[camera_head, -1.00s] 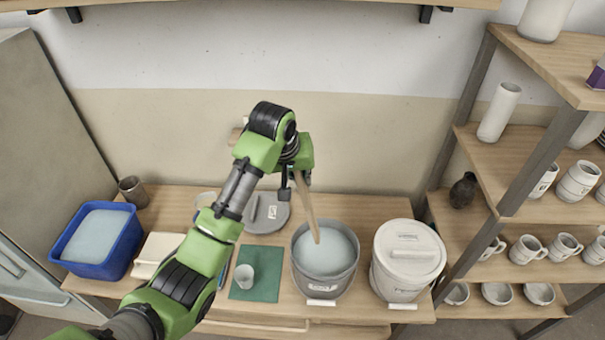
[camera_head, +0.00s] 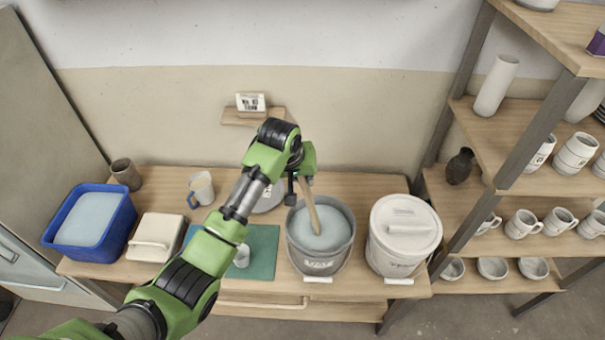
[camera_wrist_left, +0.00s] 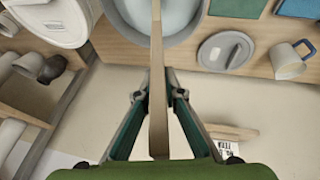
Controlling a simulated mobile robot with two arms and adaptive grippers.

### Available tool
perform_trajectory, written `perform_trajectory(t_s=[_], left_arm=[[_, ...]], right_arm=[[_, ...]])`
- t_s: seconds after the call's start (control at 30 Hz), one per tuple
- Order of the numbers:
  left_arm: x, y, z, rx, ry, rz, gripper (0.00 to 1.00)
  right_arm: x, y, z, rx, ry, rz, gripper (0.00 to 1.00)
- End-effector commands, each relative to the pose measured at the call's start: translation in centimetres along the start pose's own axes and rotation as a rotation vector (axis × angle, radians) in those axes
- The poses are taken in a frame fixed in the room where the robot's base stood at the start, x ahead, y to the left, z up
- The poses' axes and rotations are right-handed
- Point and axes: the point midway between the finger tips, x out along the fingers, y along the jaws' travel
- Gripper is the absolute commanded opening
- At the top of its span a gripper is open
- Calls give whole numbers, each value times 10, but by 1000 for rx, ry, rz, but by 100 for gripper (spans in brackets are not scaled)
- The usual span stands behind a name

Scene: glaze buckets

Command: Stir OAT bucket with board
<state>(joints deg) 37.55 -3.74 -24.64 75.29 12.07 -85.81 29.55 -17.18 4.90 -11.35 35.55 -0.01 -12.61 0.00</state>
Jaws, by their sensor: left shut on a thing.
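The open grey bucket (camera_head: 310,261) stands on the wooden table, filled with pale blue-grey glaze (camera_head: 324,232); a label is on its front, too small to read surely. My left gripper (camera_head: 300,181) is above the bucket's back left rim, shut on the wooden board (camera_head: 312,208). The board slants down and its lower end is in the glaze. In the left wrist view the board (camera_wrist_left: 158,70) runs from between the fingers (camera_wrist_left: 158,98) to the bucket (camera_wrist_left: 199,12). My right gripper is not in view.
A lidded white bucket (camera_head: 403,240) stands close on the right. A grey lid (camera_wrist_left: 226,50) and a mug (camera_head: 200,188) lie behind. A green mat (camera_head: 262,245) with a small cup (camera_head: 242,256), a white box (camera_head: 154,237) and a blue tub (camera_head: 92,225) are left. Shelves (camera_head: 512,187) stand right.

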Motion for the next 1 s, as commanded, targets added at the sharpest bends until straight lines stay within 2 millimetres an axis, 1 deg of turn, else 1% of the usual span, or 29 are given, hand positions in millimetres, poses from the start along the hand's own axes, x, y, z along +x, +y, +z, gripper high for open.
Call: perform_trajectory(t_s=[0.03,0.4,0.6,0.8,1.0], left_arm=[[6,0,3,0,-1,1,0],[41,0,17,0,0,0,0],[59,0,24,0,0,1,0],[71,0,29,0,0,0,0],[75,0,31,1,1,0,0]], right_arm=[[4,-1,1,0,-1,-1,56],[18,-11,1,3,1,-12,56],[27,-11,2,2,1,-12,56],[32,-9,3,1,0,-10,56],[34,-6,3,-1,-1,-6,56]])
